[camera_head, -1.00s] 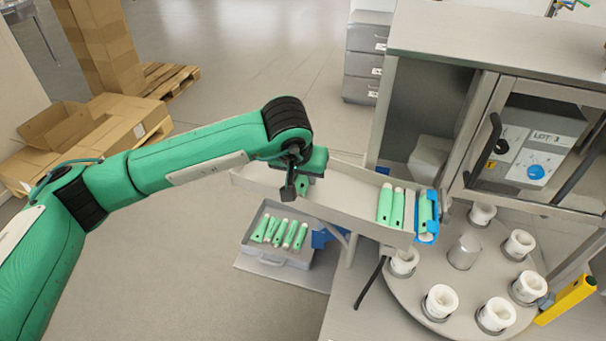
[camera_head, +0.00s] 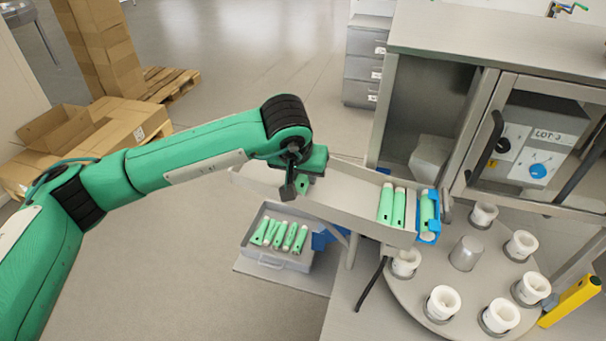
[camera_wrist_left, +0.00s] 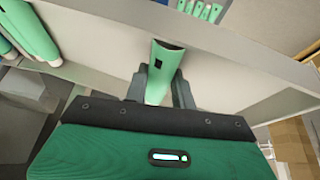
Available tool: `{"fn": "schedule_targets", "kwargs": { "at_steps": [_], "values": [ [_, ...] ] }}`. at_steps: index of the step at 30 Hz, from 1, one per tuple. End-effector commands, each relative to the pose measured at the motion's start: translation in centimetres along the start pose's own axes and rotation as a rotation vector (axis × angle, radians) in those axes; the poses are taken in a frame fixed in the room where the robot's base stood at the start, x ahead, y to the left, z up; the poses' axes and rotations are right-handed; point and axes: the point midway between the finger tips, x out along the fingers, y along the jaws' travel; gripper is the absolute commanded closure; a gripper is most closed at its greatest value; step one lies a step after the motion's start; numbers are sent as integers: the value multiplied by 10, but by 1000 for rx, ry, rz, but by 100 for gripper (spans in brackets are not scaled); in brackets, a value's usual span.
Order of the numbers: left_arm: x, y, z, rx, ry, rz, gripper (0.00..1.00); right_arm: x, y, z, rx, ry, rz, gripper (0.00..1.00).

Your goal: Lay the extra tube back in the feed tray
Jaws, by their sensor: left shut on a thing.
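My left gripper (camera_head: 294,186) is over the left part of the sloping grey feed tray (camera_head: 340,203). It is shut on a green tube (camera_wrist_left: 162,75), which lies between the fingers in the left wrist view. In the head view the tube is mostly hidden by the gripper. The tray floor (camera_wrist_left: 110,50) is close behind the tube; I cannot tell whether they touch. My right gripper is not in view.
A grey box (camera_head: 264,257) with several green tubes sits below the tray. The tray's middle stretch is clear. Cardboard boxes (camera_head: 90,150) are at left.

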Motion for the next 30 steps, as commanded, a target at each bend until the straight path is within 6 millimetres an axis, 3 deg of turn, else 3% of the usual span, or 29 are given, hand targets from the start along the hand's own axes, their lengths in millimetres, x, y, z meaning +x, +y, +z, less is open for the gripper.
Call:
{"fn": "schedule_targets", "kwargs": {
  "at_steps": [2, 3, 6, 30],
  "values": [
    [11, 0, 11, 2, -28, -3, 95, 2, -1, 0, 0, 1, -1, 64],
    [11, 0, 11, 2, -28, -3, 69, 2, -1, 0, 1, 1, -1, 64],
    [11, 0, 11, 1, -29, -5, 49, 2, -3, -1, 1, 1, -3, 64],
    [12, -5, 10, -5, -31, -12, 49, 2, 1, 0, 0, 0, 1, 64]
  ]
}}
